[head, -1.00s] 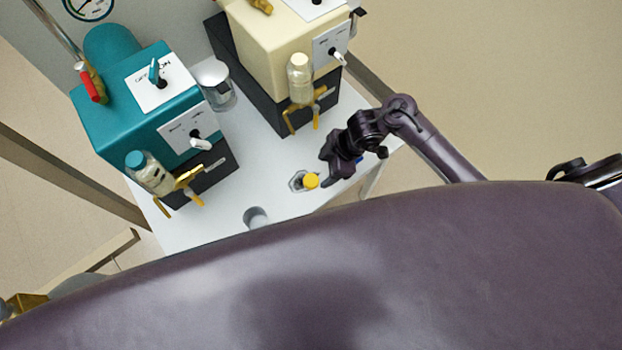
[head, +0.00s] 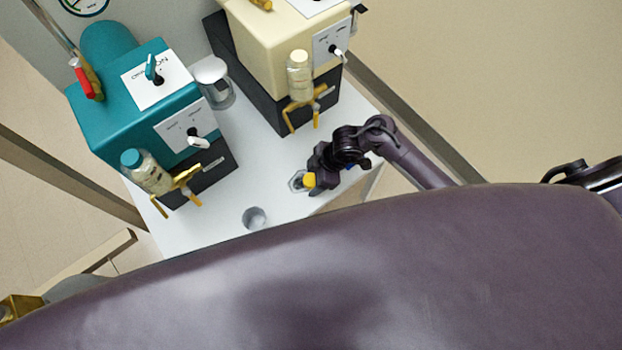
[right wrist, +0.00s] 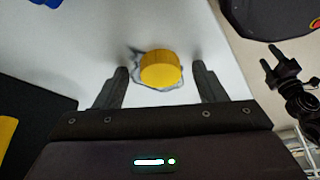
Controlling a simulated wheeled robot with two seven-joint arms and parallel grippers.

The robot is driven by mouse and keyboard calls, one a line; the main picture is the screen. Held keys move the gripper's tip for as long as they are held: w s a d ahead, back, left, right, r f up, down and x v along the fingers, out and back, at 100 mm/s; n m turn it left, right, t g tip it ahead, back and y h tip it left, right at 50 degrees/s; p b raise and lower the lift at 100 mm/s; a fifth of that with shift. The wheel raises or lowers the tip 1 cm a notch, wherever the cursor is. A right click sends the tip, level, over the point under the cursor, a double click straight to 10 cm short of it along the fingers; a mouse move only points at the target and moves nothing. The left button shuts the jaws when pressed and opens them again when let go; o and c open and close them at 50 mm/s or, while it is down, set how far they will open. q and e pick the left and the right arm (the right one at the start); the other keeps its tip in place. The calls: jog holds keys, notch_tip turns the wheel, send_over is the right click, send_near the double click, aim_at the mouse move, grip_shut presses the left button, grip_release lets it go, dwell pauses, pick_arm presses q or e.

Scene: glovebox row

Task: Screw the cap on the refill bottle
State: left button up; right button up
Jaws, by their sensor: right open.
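Whether a bottle is under the cap is not clear. My right gripper (head: 313,183) is low over the bench at the cap, with its fingers partly hidden in the head view. In the right wrist view the cap (right wrist: 160,70) shows just beyond and between the two spread fingers, with a gap on each side. A dark gripper, seemingly my left (right wrist: 279,68), shows small at the right of that view; its jaw state is unclear.
A teal machine (head: 130,110) stands at the left, holding a teal-capped bottle (head: 147,172). A cream machine (head: 275,45) at the back holds a clear bottle (head: 299,75). A round grey cup or recess (head: 255,217) is near the bench's front. Bench between is clear.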

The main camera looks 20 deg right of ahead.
jog(key=c, duration=1)
jog(key=shift+r, duration=0.1)
notch_tip(320, 180, up, 20)
jog(key=p, duration=0.6)
jog(key=shift+p, duration=0.4)
